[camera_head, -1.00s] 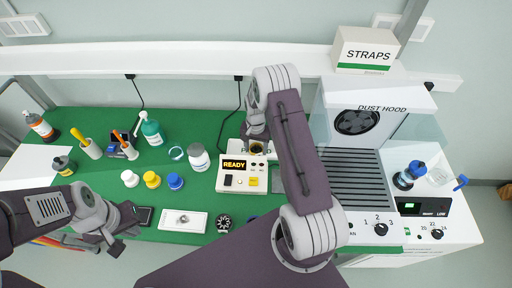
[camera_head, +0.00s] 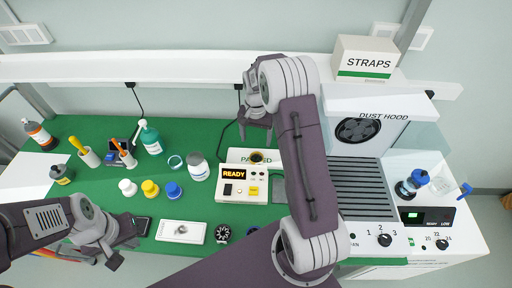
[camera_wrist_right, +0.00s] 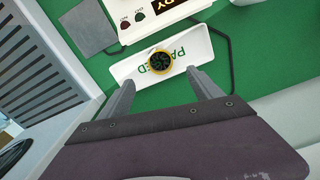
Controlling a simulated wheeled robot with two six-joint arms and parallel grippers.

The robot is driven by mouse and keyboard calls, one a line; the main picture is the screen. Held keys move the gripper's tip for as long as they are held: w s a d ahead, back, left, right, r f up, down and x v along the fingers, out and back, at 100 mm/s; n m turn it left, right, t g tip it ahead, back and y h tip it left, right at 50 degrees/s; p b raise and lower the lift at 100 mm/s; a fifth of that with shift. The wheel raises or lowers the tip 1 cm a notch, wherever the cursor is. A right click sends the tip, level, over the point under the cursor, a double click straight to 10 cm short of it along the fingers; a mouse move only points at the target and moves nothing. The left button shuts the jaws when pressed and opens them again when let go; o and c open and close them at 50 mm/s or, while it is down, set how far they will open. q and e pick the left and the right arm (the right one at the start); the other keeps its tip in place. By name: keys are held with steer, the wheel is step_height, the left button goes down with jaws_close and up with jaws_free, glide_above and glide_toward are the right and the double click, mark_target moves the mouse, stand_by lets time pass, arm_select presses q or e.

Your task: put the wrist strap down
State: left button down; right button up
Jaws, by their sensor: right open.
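I cannot make out a wrist strap for certain. A round black piece with a yellow rim (camera_wrist_right: 160,62) lies on the white tray marked PASSED (camera_wrist_right: 196,48); the piece also shows in the head view (camera_head: 257,157). My right gripper (camera_head: 256,122) is above and behind that tray, apart from the piece. In the right wrist view its two fingers (camera_wrist_right: 164,92) are spread with nothing between them. A box marked STRAPS (camera_head: 366,62) stands on the shelf. My left gripper (camera_head: 126,252) is at the front left of the bench, its fingers apart and empty.
A tester reading READY (camera_head: 245,188) stands in front of the PASSED tray. Bottles, tool cups and small coloured jars (camera_head: 150,188) stand on the green mat to the left. A dust hood (camera_head: 372,128) is on the right. A black cable (camera_wrist_right: 228,50) runs beside the tray.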

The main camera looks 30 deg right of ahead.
steer(key=s+a+r+n, duration=0.1)
steer(key=s+a+n, duration=0.3)
steer(key=s, duration=0.5)
steer(key=s+a+r+n+t, duration=0.1)
steer(key=s+a+r+n, duration=0.1)
steer(key=s+a+n, duration=0.2)
steer(key=s+a, duration=0.2)
steer(key=s, duration=0.2)
steer(key=shift+s+a, duration=0.25)
steer(key=shift+s, duration=0.15)
steer(key=shift+s+a+r, duration=0.1)
steer(key=shift+s+r, duration=0.05)
